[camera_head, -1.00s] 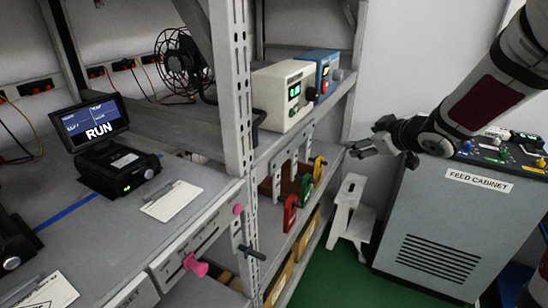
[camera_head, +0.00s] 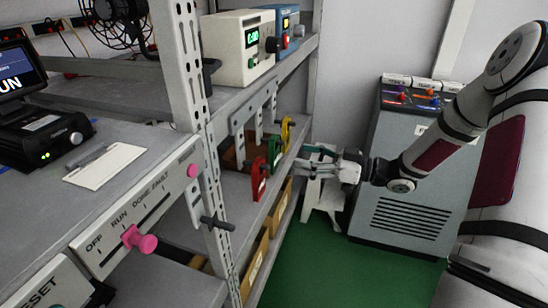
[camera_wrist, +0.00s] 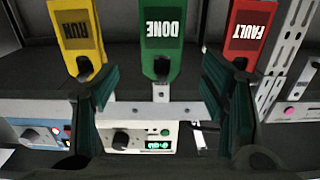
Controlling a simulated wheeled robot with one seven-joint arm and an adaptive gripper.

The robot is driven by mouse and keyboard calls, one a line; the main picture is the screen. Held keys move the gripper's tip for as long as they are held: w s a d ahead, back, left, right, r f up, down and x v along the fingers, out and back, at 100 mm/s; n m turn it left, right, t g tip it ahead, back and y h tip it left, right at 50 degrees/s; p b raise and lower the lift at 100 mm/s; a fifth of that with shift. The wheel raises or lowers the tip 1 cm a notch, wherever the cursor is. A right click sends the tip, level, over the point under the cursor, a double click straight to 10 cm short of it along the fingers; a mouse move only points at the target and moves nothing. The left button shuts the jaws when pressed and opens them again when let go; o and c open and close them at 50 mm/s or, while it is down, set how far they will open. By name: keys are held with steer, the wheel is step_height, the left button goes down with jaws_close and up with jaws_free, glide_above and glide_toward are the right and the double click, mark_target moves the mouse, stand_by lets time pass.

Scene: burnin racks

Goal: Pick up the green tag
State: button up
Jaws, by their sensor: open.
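The green tag (camera_head: 274,151) hangs between the red tag (camera_head: 259,176) and the yellow tag (camera_head: 285,134) on a rail at the rack's lower shelf. In the wrist view the green tag (camera_wrist: 162,38) reads DONE upside down and lies in the middle, with its hole near the bar. The yellow tag (camera_wrist: 77,32) reads RUN and the red tag (camera_wrist: 248,32) reads FAULT. My gripper (camera_head: 308,158) is open and empty, facing the tags from the right. In the wrist view its two dark green fingers (camera_wrist: 160,95) stand either side of the green tag, apart from it.
A cream box (camera_head: 238,48) with a green display and a blue box (camera_head: 288,30) stand on the shelf above. A rack upright (camera_head: 186,70) is left of the tags. A white step stool (camera_head: 322,195) and a grey cabinet (camera_head: 405,215) stand right, on green floor.

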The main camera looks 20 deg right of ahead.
mark_target(276, 153)
steer(key=b+x, duration=0.1)
steer(key=x, duration=0.7)
steer(key=shift+w+a+f, duration=0.15)
steer(key=shift+a, duration=0.25)
steer(key=c, duration=1)
